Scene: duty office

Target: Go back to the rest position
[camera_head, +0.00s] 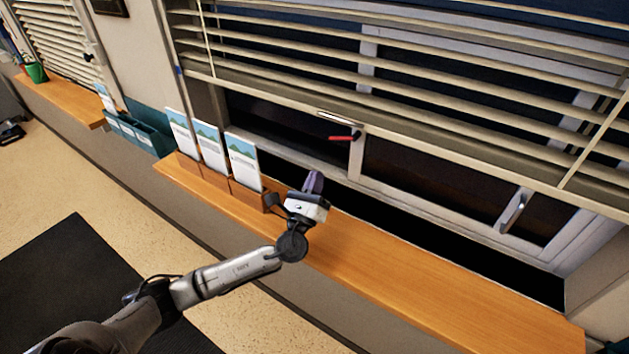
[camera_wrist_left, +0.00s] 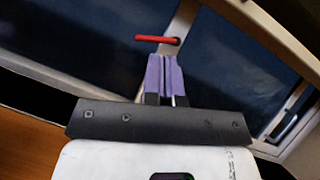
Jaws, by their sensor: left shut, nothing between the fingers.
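My left arm reaches in from the lower left of the head view. My left gripper (camera_head: 314,182) is above the wooden window sill (camera_head: 400,262), just right of the brochure holders. Its purple fingers are shut together with nothing between them. In the left wrist view the closed fingers (camera_wrist_left: 161,72) point toward the window, with the red window handle (camera_wrist_left: 157,39) beyond their tips. The red handle (camera_head: 343,137) also shows in the head view, on the window frame, apart from the gripper. My right gripper is in neither view.
Several brochures (camera_head: 210,146) stand in wooden holders on the sill, close left of my gripper. A second handle (camera_head: 513,210), grey, is on the right window. Slatted blinds (camera_head: 400,80) hang over the upper window. The sill's right part is clear. A green pot (camera_head: 36,72) stands far left.

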